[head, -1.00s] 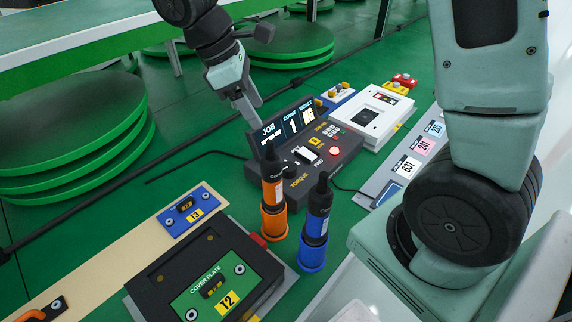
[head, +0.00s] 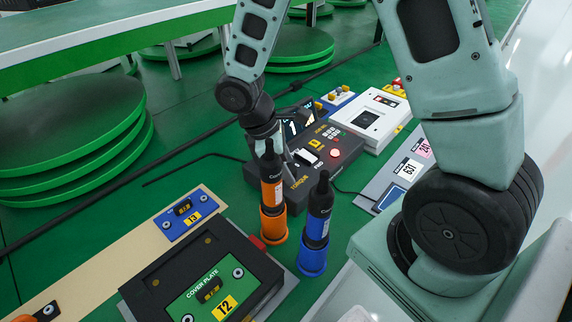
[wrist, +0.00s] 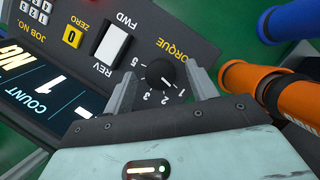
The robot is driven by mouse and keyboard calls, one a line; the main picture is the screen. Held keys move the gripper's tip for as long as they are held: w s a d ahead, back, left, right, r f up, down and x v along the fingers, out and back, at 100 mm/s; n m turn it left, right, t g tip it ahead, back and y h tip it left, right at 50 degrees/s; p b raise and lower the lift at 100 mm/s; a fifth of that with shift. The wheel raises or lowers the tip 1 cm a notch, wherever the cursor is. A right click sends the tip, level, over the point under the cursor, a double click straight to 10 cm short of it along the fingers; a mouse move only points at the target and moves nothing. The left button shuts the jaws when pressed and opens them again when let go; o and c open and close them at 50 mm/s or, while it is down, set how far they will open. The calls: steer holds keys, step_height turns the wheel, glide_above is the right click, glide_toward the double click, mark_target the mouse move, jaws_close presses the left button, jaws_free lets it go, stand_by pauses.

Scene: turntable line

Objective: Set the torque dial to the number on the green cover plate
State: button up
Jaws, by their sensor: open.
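The torque dial (wrist: 158,76) is a round black knob on the dark controller (wrist: 212,38), beside the word TORQUE. Numbers including 1, 2, 3 and 5 show around it, upside down. A pale mark on the knob seems to point to the lower right, near 1; I cannot be sure. My gripper (wrist: 163,68) is open, with one finger on each side of the dial; contact is unclear. In the head view my gripper (head: 283,158) hides the dial.
Orange (head: 272,190) and blue (head: 318,215) screwdrivers stand upright in holders close in front of the controller. A blue plate labelled 13 (head: 187,218) lies at left. A white REV/FWD rocker switch (wrist: 111,42) is next to the dial. The display (wrist: 28,85) shows NG and count 1.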

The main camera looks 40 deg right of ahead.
steer(key=shift+f, duration=0.1)
steer(key=c, duration=1)
steer(key=shift+m, duration=0.3)
steer(key=m+g+y+p, duration=0.1)
steer(key=m+p, duration=0.1)
steer(key=m, duration=0.1)
steer(key=shift+p, duration=0.4)
steer(key=shift+w+d+m+g+y+p, duration=0.15)
steer(key=shift+m+y+p, duration=0.35)
steer(key=shift+m, duration=0.55)
steer(key=shift+m+g+y+p, duration=0.15)
steer(key=shift+m+y+p, duration=0.15)
steer(key=shift+m+p, duration=0.55)
steer(key=shift+m, duration=0.3)
steer(key=o, duration=1)
